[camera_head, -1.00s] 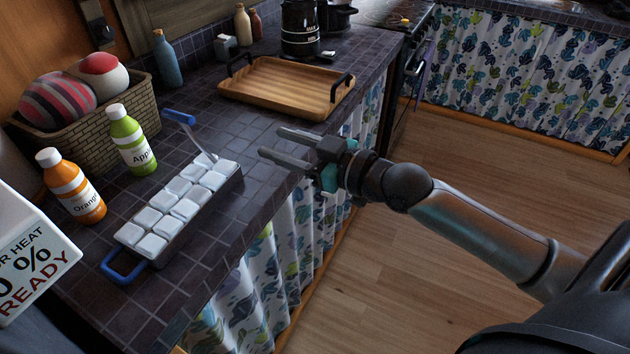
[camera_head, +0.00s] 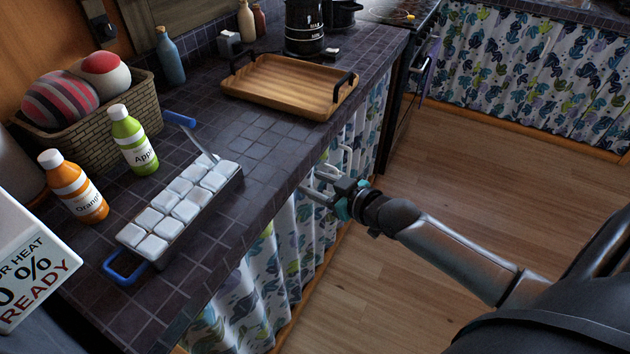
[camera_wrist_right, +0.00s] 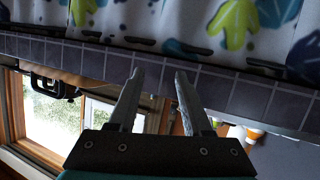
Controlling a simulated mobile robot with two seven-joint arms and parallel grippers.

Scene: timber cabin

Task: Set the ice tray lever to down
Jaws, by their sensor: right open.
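The ice tray (camera_head: 180,213), filled with white cubes, lies on the tiled counter. Its lever, with a blue handle (camera_head: 180,118), rises at a slant from the tray's far end. A blue loop (camera_head: 126,268) is at the near end. My right gripper (camera_head: 312,182) is open and empty at the counter's front edge, to the right of the tray and apart from it. In the right wrist view its two fingers (camera_wrist_right: 157,95) point toward the counter edge, with nothing between them. My left gripper is not in view.
A wooden tray (camera_head: 285,85) with black handles stands farther back. A green bottle (camera_head: 135,143), an orange bottle (camera_head: 75,188) and a basket (camera_head: 110,130) stand left of the ice tray. The tiles between tray and counter edge (camera_head: 265,170) are clear.

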